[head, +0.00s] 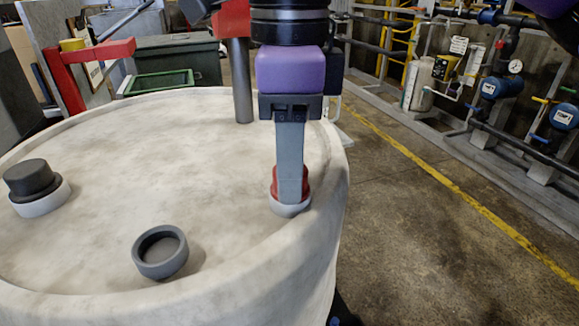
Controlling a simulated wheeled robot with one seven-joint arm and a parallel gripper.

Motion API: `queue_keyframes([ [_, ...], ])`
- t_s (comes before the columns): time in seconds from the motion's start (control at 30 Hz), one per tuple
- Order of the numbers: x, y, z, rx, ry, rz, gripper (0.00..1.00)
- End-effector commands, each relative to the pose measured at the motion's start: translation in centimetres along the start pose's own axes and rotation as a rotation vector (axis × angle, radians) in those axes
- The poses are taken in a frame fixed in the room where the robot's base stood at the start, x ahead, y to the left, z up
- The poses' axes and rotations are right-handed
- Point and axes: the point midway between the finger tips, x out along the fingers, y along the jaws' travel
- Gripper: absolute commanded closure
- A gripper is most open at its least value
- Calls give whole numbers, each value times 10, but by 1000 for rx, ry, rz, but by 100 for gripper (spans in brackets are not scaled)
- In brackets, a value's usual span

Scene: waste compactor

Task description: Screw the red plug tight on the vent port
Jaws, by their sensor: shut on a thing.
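The red plug (273,187) sits on the pale grey vent port (290,209), near the right edge of the large off-white drum top (150,130). My gripper (290,195) points straight down over it, with its fingers at the plug. The gripper is shut on the red plug, and its near finger hides most of the plug. The plug looks upright on the port. How far it is screwed in cannot be seen.
A dark cap (32,180) sits on a white port at the left of the drum. A grey ring-shaped cap (160,251) lies at the front. Open floor (420,240) lies to the right, with pipes and gauges beyond.

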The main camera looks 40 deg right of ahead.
Motion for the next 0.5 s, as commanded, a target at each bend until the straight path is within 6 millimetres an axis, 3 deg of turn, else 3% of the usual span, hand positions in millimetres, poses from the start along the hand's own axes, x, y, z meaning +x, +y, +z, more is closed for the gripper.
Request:
queue_keyframes([
  [0.2, 1, 0, -1, 127, 3, 1, 100],
  [0.4, 0, 1, -1, 140, 2, 2, 100],
  [0.43, 0, 1, -1, 140, 3, 2, 64],
  [0.5, 0, 1, -1, 140, 2, 2, 50],
])
